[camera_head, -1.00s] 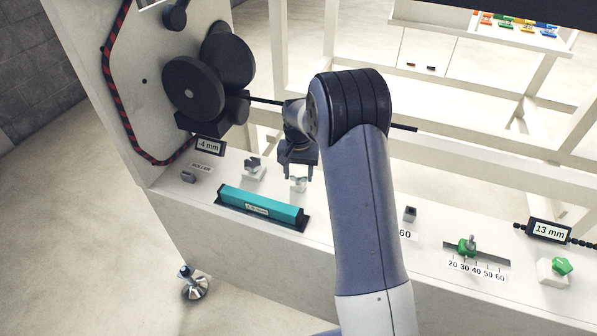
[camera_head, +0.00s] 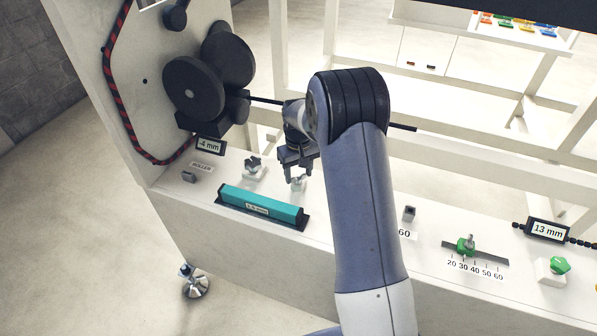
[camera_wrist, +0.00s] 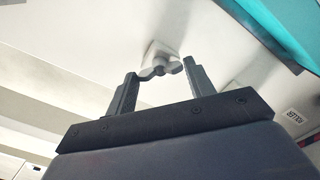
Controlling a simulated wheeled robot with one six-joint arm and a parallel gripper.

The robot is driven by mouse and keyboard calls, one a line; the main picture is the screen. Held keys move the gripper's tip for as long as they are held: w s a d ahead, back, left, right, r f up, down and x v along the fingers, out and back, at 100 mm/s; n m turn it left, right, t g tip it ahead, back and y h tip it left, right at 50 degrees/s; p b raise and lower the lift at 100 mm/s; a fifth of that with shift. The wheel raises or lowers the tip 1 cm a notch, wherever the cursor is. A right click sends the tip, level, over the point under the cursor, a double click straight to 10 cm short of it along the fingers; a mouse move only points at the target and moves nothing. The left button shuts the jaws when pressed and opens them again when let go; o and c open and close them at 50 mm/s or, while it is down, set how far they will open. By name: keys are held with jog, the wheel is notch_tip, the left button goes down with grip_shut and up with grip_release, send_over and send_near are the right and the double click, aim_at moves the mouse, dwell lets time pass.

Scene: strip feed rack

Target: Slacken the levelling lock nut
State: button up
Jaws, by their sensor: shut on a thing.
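A pale wing nut (camera_head: 298,183) stands on a small white block on the rack's top ledge, behind the teal level bar (camera_head: 258,203). My gripper (camera_head: 295,173) reaches down over it from above. In the wrist view the wing nut (camera_wrist: 159,69) sits between my two fingertips (camera_wrist: 159,72), with its wings spanning to the fingers. My gripper is shut on its wings. A second, darker wing nut (camera_head: 253,166) on a similar block stands to the left, clear of my gripper. A metal levelling foot (camera_head: 195,283) is on the floor below the ledge.
Black rollers (camera_head: 205,85) and a "-4 mm" display (camera_head: 210,146) stand at the left. To the right are a slider with a green knob (camera_head: 466,245), a green wing knob (camera_head: 560,265) and a "13 mm" display (camera_head: 547,230). My arm hides part of the middle ledge.

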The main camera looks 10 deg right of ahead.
dwell(0.3)
jog(key=o, duration=1)
notch_tip(320, 180, up, 11)
jog(key=shift+f, duration=0.1)
notch_tip(320, 180, down, 11)
jog(key=shift+r, duration=0.1)
dwell(0.4)
